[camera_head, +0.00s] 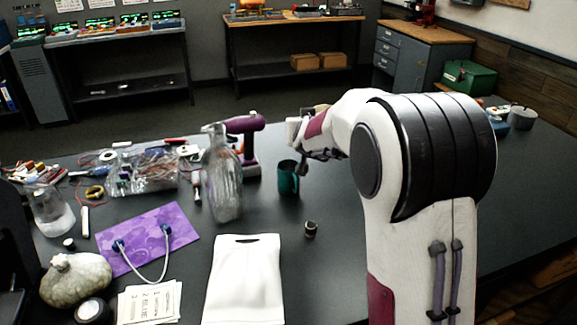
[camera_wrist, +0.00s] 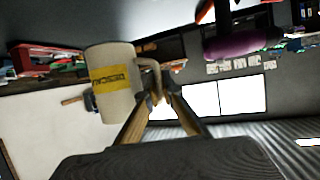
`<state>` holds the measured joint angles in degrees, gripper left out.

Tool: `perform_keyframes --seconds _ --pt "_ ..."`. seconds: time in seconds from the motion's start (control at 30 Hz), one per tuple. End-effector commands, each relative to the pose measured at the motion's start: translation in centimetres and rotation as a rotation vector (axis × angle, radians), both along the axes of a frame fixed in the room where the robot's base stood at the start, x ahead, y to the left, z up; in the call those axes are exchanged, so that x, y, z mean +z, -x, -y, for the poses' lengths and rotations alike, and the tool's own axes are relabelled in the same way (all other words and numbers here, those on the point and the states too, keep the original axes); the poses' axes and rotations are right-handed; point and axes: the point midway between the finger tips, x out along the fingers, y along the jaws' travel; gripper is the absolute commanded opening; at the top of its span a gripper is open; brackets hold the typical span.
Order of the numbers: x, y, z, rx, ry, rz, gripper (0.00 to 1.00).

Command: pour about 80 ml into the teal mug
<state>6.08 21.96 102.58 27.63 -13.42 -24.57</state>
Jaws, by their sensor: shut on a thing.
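The teal mug (camera_head: 288,178) stands upright on the dark table, just right of the purple drill. My gripper (camera_wrist: 158,97) is shut on the handle of a beige cylindrical container (camera_wrist: 118,100) with a yellow label, seen in the wrist view. In the head view a pale part of the container (camera_head: 294,132) shows above the mug, and my gripper (camera_head: 318,152) is beside it, partly hidden by my arm. The mug's inside, the container's opening and any liquid cannot be made out.
A purple drill (camera_head: 246,125) and a clear bottle (camera_head: 222,175) stand close left of the mug. A small dark cylinder (camera_head: 310,229) and a white cloth-like sheet (camera_head: 243,280) lie nearer. Clutter fills the left side. A grey pot (camera_head: 522,118) is at the far right.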

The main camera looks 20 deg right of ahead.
Motion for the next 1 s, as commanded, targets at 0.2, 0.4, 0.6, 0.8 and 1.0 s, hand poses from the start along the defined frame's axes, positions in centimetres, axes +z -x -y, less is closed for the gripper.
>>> perform_keyframes --seconds 0.2,0.4,0.6,0.8,1.0 --pt "0.8 -0.6 0.0 -0.012 -0.001 0.003 0.0" --pt "1.4 -1.1 0.0 -0.023 -0.001 0.003 0.0" --pt "1.9 -1.5 0.0 -0.032 0.0 0.002 0.0" --pt "2.3 -1.9 0.0 -0.042 -0.002 0.003 0.0" --pt "2.9 -2.3 0.0 -0.051 0.0 0.002 0.0"
